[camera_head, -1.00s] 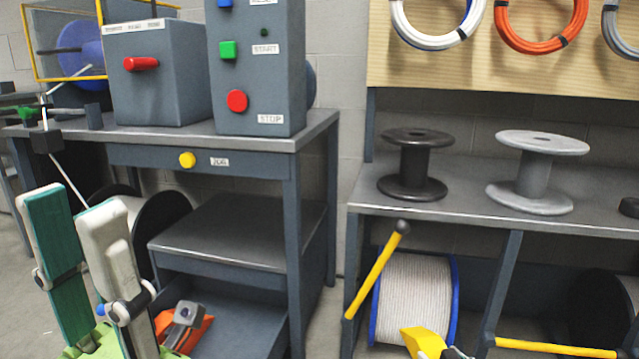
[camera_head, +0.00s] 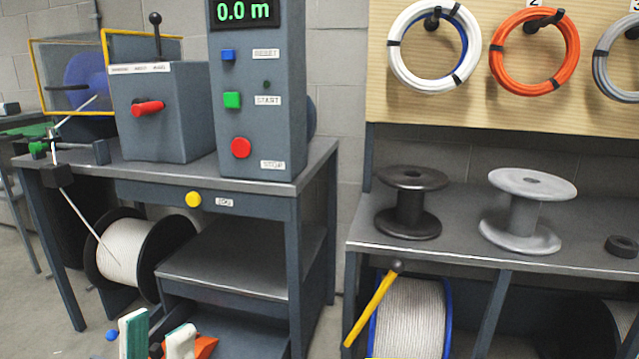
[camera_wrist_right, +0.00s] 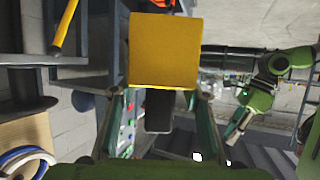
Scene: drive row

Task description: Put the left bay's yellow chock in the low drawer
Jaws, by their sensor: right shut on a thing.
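The yellow chock (camera_wrist_right: 165,50) fills the upper middle of the right wrist view as a square face. My right gripper (camera_wrist_right: 162,92) is shut on it, with one finger at each side. In the head view only a thin yellow sliver shows at the bottom edge, perhaps the chock. The low drawer (camera_head: 250,340) stands open under the left bench's shelf, partly cut off by the bottom edge. An orange thing (camera_head: 205,347) lies in or in front of it. My left gripper (camera_head: 157,340) is at the lower left, in front of the drawer, its fingers apart with nothing seen between them.
The left bench (camera_head: 325,150) carries a control box and a red-handled box. A cable reel (camera_head: 122,252) sits below. On the right bench are a black spool (camera_head: 410,205) and a grey spool (camera_head: 525,210). A yellow lever (camera_head: 372,308) sticks out beside a blue-rimmed reel (camera_head: 412,318).

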